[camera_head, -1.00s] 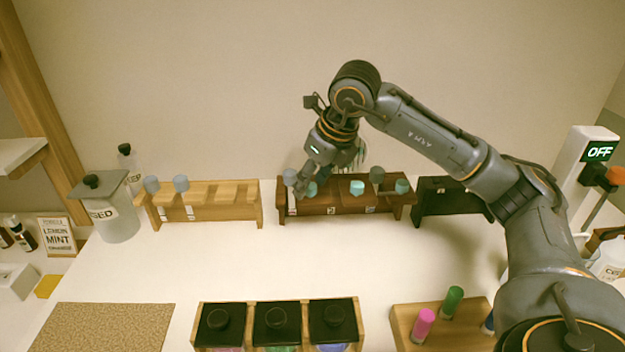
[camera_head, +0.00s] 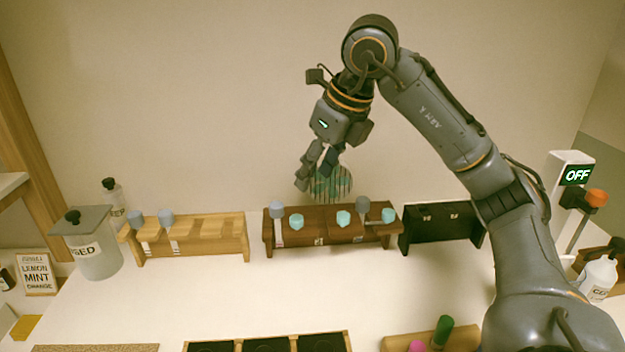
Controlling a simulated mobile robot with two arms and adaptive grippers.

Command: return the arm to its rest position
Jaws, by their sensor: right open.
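My right gripper (camera_head: 318,169) is in the air above the dark brown wooden rack (camera_head: 325,241), its fingers pointing down and a little left. It is open, and I see nothing held between the fingers. A striped teal round object (camera_head: 333,184) shows just behind the fingertips. The brown rack holds several bottles with grey-blue and teal caps, such as a grey-blue one (camera_head: 277,211) and a teal one (camera_head: 343,218). My right arm arches in from the lower right. My left gripper is not in view.
A light wooden rack (camera_head: 220,229) with two blue-grey caps stands left, a black rack (camera_head: 441,222) right. A lidded jar (camera_head: 97,258) is at far left. A box with an OFF display (camera_head: 575,175) and a white bottle (camera_head: 599,277) are at right. The middle counter (camera_head: 290,297) is clear.

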